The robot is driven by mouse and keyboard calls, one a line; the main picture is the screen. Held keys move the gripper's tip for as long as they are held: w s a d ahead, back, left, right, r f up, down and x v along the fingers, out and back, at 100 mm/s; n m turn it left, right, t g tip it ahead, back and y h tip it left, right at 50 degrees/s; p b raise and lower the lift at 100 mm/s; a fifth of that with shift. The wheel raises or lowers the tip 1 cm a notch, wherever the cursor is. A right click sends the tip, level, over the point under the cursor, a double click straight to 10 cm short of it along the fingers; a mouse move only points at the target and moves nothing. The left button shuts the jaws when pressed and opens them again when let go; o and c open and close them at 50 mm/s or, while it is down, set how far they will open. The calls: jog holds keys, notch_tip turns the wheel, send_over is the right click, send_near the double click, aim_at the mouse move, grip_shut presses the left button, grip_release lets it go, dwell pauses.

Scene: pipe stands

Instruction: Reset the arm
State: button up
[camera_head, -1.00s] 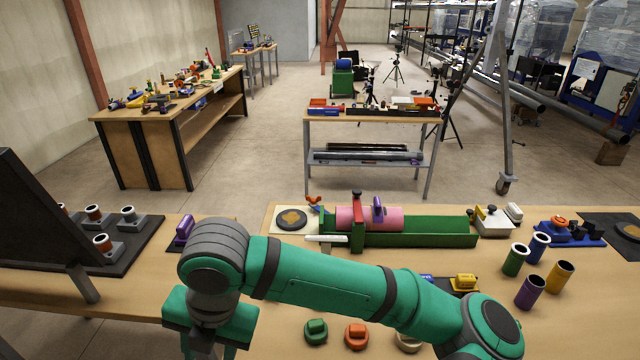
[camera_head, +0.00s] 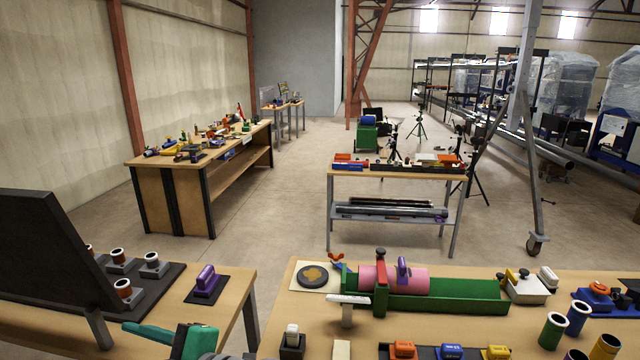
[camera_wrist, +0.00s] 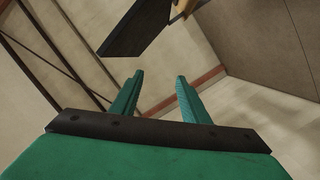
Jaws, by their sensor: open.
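My gripper (camera_wrist: 154,92) shows in the wrist view with its two green fingers apart and nothing between them. Beyond the fingers that view shows a wall, floor and the dark underside of some furniture. In the head view only part of my green arm shows, at the bottom edge left of centre.
A workbench (camera_head: 300,320) in front bears a green trough (camera_head: 460,294) with a pink cylinder (camera_head: 418,280) and upright coloured tubes. A left table (camera_head: 235,290) bears a dark panel (camera_head: 45,255) and pipe stands. Open floor (camera_head: 270,215) lies beyond.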

jog(key=w+d+f+m+t+h, duration=0.2)
jog(key=d+f+m+t+h, duration=0.1)
jog(key=d+f+m+t, duration=0.5)
jog(key=w+d+f+m+t+h, duration=0.3)
jog(key=d+m+t, duration=0.15)
jog(key=m, duration=0.65)
jog(key=s+d+f+m+t+h, duration=0.1)
jog(key=s+d+f+m+h, duration=0.6)
jog(key=d+f, duration=0.45)
jog(key=s+d+f+g+h, duration=0.1)
jog(key=s+d+f, duration=0.3)
jog(key=s, duration=0.7)
jog(key=s+d+f+n+g+h, duration=0.1)
jog(key=s+d+f, duration=0.3)
jog(key=s, duration=0.8)
jog(key=shift+s+d+h, duration=0.15)
jog(key=shift+d+h, duration=0.65)
jog(key=shift+d, duration=0.15)
